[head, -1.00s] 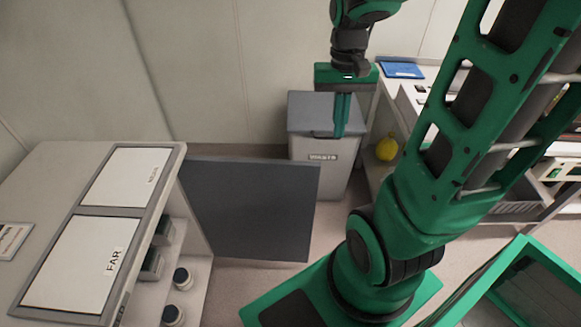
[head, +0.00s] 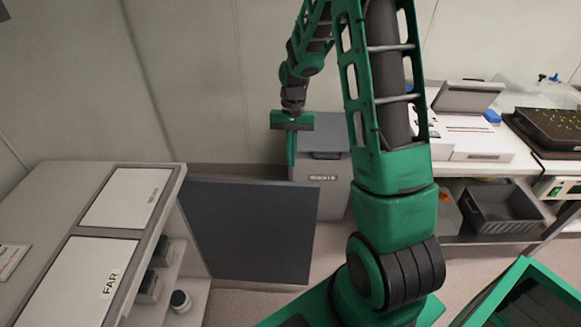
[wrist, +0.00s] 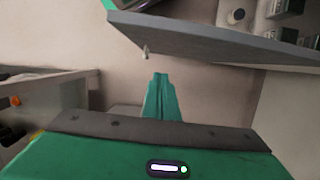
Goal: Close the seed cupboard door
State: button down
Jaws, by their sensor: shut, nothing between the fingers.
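The seed cupboard (head: 190,225) stands at the left with its front open. Its dark grey door (head: 250,228) is swung wide, standing out to the right from the cupboard's side. My gripper (head: 291,160) is shut and empty, pointing down beyond the door near its free top corner. In the wrist view the green fingers (wrist: 160,85) are together. The door's edge (wrist: 200,38) crosses the top of that view, with a small pale knob (wrist: 146,50) on the side facing my fingers. A gap shows between fingertips and door.
A grey waste bin (head: 325,185) stands right behind my gripper. Jars (head: 180,300) and dark boxes (head: 150,285) sit on the cupboard shelves. A bench (head: 470,145) with a grey crate (head: 500,208) below is at the right. Floor is clear before the door.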

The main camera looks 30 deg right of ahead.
aim_at(290, 189)
jog(key=shift+s+a+f, duration=0.6)
jog(key=shift+s+f, duration=0.25)
jog(key=shift+f, duration=0.5)
jog(key=shift+s+a+f, duration=0.6)
jog(key=shift+s+f, duration=0.2)
jog(key=shift+f, duration=0.6)
jog(key=shift+s+a+f, duration=0.6)
jog(key=shift+s+f, duration=0.25)
jog(key=shift+f, duration=0.5)
